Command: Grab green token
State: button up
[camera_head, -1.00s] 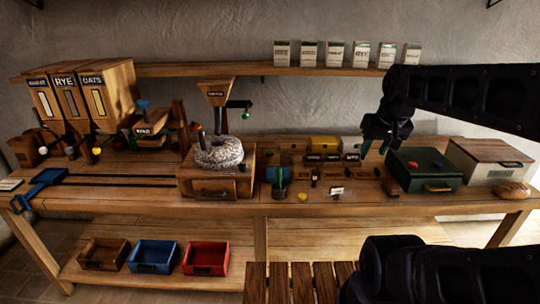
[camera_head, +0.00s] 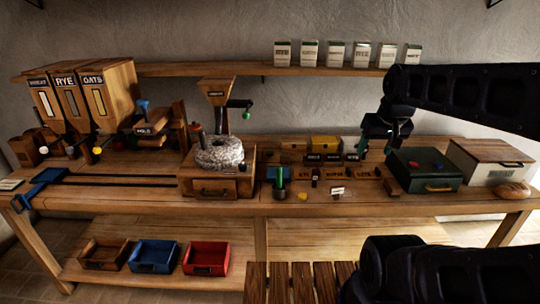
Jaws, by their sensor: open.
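My gripper (camera_head: 376,151) is open and points down above the back of the bench, left of the dark green box. I cannot clearly make out a green token; dark teal at the fingertips blends with the things behind. My gripper is apart from these tokens.
A millstone (camera_head: 220,154) stands mid-bench, with a cup holding a green piece (camera_head: 280,184) beside it. Small labelled blocks (camera_head: 335,173) crowd the bench below my gripper. A pale lidded box (camera_head: 490,160) and a loaf (camera_head: 513,189) are at right. A shelf (camera_head: 200,69) runs behind.

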jog(key=w+a+r+n, duration=0.15)
jog(key=w+r, duration=0.25)
jog(key=w, duration=0.4)
jog(key=n+g, duration=0.5)
jog(key=n, duration=1.1)
send_over(270, 152)
jog(key=f, duration=3.3)
jog(key=shift+w+d+f, duration=0.1)
jog(key=shift+w+d, duration=0.1)
jog(key=shift+s+a+f, duration=0.1)
jog(key=shift+f, duration=1.2)
jog(key=shift+s+a+f, duration=0.1)
jog(key=shift+f, duration=1.15)
jog(key=c, duration=1.1)
jog(key=shift+o, duration=0.2)
